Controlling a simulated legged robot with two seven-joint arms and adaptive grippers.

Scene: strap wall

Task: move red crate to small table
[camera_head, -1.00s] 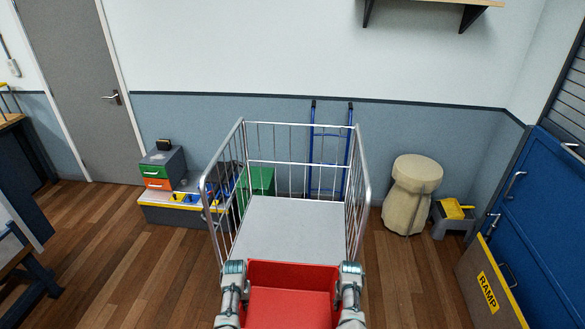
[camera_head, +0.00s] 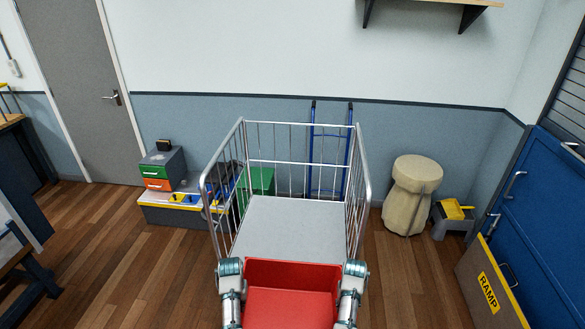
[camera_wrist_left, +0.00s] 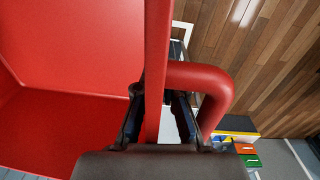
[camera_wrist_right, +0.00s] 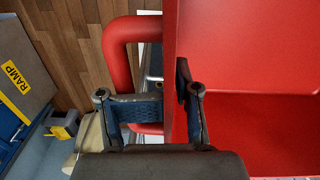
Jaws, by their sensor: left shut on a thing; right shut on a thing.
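The red crate (camera_head: 292,272) is at the bottom centre of the head view, in front of the wire cart. Its visible inside looks empty. My left gripper (camera_wrist_left: 160,95) is shut on the crate's side wall, beside its red loop handle (camera_wrist_left: 215,85), in the left wrist view. My right gripper (camera_wrist_right: 150,95) is shut on the opposite side, with a finger on each side of the wall, in the right wrist view. The crate's lower part is out of the head view. I cannot clearly identify the small table; a dark-legged table or bench (camera_head: 38,272) is partly cut off at left.
The wire-sided cart (camera_head: 295,228) with a bare grey deck stands directly ahead. A beige stool-like sack (camera_head: 411,195) and a grey step with a yellow item (camera_head: 453,211) are right of it. A ramp board (camera_head: 490,288) leans at right. Wood floor is open at left.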

